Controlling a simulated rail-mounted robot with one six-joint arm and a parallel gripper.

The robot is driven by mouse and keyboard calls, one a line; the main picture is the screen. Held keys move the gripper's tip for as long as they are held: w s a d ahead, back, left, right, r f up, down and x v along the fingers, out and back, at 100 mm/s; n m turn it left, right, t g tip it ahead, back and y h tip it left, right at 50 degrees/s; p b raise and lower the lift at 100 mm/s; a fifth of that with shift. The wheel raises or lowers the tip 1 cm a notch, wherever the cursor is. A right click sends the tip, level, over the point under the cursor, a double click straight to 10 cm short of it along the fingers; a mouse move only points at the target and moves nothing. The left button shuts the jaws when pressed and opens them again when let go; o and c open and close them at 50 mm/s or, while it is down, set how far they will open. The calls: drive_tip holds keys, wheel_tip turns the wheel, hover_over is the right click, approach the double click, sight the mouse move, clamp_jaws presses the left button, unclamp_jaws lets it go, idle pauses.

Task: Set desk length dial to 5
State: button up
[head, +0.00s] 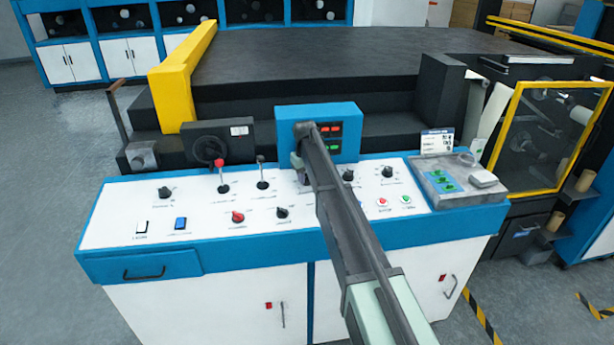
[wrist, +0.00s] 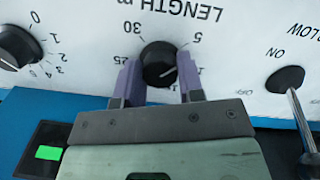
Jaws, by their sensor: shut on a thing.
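The desk length dial (wrist: 157,60) is a black round knob in the middle of the wrist view, under upside-down "LENGTH m" lettering. My gripper (wrist: 158,72) has its two purple fingers on either side of the knob and is shut on it. The number 5 shows at the knob's upper right, 30 at its upper left, and 25 beside the left finger. A thin light mark shows on the knob's lower right; the scale there is partly hidden by the right finger. In the head view my arm hides the dial.
In the head view the white panel (head: 130,205) carries a red-topped lever (head: 221,177) and several knobs. A blue display box (head: 290,118) stands behind.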

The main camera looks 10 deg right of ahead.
idle(0.3)
drive_tip(key=o, duration=0.9)
drive_tip(key=r+p, duration=1)
drive_tip(key=shift+s+a+r+p, duration=0.2)
drive_tip(key=shift+a+r+p, duration=0.05)
drive_tip(key=shift+r+p, duration=0.15)
